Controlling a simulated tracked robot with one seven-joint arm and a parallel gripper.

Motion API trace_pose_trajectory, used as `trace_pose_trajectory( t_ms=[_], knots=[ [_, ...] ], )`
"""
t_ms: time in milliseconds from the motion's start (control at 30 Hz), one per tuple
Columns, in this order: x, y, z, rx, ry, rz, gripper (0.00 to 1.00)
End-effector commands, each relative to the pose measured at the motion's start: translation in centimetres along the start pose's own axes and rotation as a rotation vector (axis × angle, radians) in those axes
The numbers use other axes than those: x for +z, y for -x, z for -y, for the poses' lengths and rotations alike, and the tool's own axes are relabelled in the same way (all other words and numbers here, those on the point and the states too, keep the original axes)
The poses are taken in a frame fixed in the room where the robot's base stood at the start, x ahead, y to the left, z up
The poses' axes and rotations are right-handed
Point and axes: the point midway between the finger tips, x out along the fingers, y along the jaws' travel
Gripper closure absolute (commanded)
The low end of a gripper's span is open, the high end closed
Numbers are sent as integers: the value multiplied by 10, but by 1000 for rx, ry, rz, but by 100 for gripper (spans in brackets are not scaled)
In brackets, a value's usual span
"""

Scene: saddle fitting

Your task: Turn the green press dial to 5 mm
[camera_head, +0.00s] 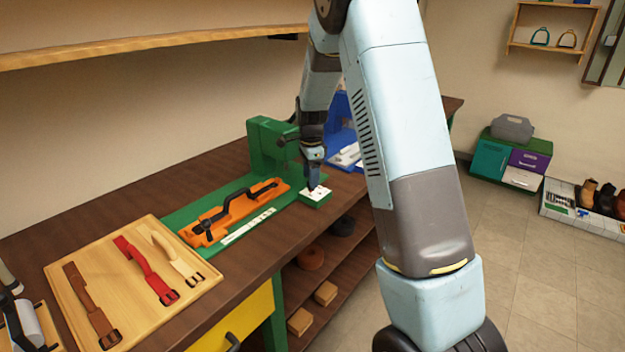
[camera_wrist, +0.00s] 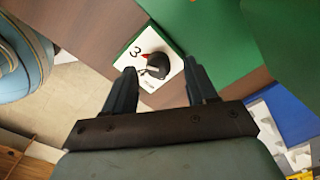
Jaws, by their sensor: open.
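The green press (camera_head: 268,148) stands on the bench with a green base. Its dial (camera_head: 316,194) is a white-faced plate on a green block at the bench's front edge. Other markings are hidden or too small to read. My gripper (camera_head: 313,186) points down over the dial. In the wrist view my gripper (camera_wrist: 160,72) is open, with one finger on each side of the knob. I cannot tell whether the fingers touch it.
An orange fixture (camera_head: 210,228) with a black strap lies left of the dial, beside a white scale strip (camera_head: 248,226). A wooden board (camera_head: 90,262) with three straps lies further left. A blue holder (camera_head: 342,118) stands behind. Shelves are under the bench.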

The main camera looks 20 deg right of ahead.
Motion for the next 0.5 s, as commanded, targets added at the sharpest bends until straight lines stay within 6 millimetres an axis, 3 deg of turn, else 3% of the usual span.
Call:
trace_pose_trajectory(
  t_ms=[200, 500],
  knots=[
    [0, -16, 0, 1, 0, 1, 43],
    [0, -18, 0, 0, 0, 1, 43]
  ],
)
